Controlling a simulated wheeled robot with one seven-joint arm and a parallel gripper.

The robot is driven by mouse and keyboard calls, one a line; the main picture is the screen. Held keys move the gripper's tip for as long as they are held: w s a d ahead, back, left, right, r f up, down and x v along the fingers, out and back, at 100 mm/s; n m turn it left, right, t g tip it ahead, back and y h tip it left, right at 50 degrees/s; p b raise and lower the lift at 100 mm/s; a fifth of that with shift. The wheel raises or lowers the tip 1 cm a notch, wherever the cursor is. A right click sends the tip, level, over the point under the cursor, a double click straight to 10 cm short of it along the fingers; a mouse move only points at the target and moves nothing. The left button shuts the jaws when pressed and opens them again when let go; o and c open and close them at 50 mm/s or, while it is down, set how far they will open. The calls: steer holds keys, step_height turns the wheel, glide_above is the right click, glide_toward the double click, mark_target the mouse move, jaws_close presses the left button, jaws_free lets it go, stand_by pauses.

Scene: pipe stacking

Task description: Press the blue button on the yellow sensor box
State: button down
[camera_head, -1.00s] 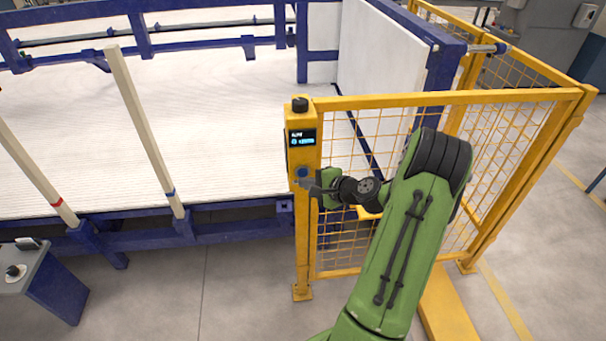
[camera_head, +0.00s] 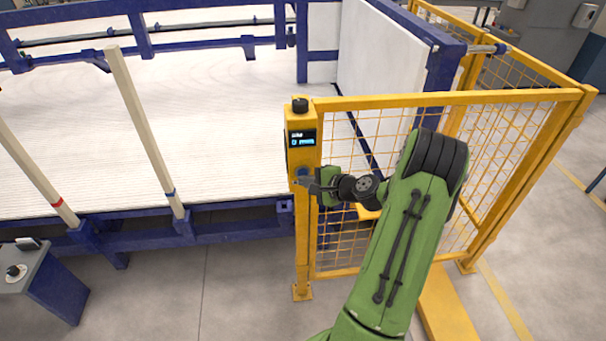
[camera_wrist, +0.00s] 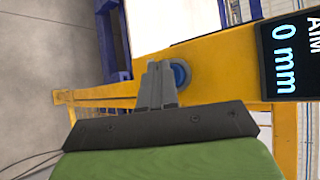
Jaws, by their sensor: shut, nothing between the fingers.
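The yellow sensor box (camera_head: 302,158) sits on top of a yellow fence post, with a black knob on its top and a small lit display (camera_head: 302,139). The blue button (camera_wrist: 181,73) is on its face below the display, and in the head view it shows just above my fingertips (camera_head: 302,173). My gripper (camera_wrist: 158,68) is shut and empty. In the wrist view its fingertips overlap the left edge of the button. I cannot tell whether they touch it. The display reads "0 mm" in the wrist view (camera_wrist: 290,45).
A yellow mesh fence (camera_head: 450,180) stands right of the box, close beside my arm. A large white ribbed bed with a blue frame (camera_head: 230,232) lies behind and left. Wooden posts (camera_head: 146,130) rise at the left. A grey-topped console (camera_head: 22,268) stands at the lower left.

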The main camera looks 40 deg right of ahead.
steer(key=shift+w+d, duration=0.2)
steer(key=shift+w, duration=0.05)
stand_by(0.7)
steer(key=shift+s+a, duration=0.45)
steer(key=shift+s, duration=0.2)
steer(key=s+a+b, duration=0.1)
steer(key=s, duration=0.1)
steer(key=s+a+b, duration=0.1)
steer(key=s+a, duration=0.1)
stand_by(0.5)
stand_by(0.6)
